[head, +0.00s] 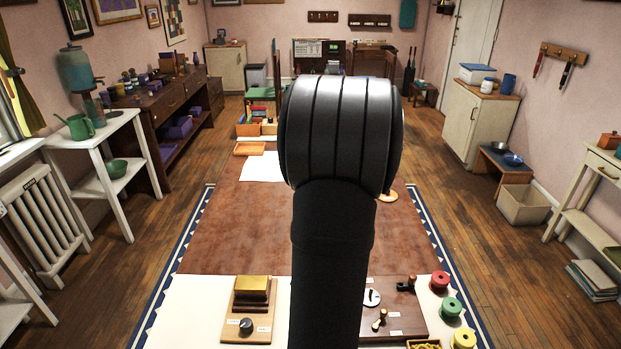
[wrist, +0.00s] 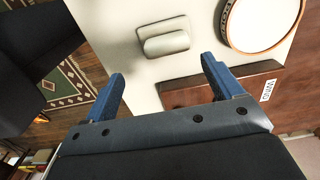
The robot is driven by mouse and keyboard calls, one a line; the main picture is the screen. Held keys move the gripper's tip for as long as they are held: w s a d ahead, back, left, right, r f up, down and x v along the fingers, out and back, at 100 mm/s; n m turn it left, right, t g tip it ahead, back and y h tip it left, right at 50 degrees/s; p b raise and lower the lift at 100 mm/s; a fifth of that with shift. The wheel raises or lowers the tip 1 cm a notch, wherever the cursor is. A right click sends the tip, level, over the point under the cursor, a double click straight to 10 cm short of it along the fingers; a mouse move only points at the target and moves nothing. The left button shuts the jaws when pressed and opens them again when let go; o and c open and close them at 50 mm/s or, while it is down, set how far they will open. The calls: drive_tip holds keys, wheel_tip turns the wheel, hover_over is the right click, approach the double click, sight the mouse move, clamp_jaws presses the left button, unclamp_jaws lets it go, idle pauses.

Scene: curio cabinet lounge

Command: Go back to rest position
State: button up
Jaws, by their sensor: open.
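My gripper (wrist: 163,72) shows in the wrist view with its two blue fingers spread apart. Nothing is held between them. Beyond the fingers lies a pale surface (wrist: 135,50) with a cream, rounded block-like object (wrist: 165,40) on it. In the head view my dark arm rises through the middle of the picture and hides what lies behind it. The gripper itself cannot be seen in that view.
In the head view, a stepped block on a wooden base (head: 250,297) and red (head: 439,281) and green (head: 451,308) spools stand in front. The brown mat's middle left is clear.

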drive_tip(key=s+d+r, duration=0.5)
drive_tip(key=d, duration=0.1)
drive_tip(key=shift+d, duration=0.35)
drive_tip(key=shift+s, duration=0.1)
idle(1.9)
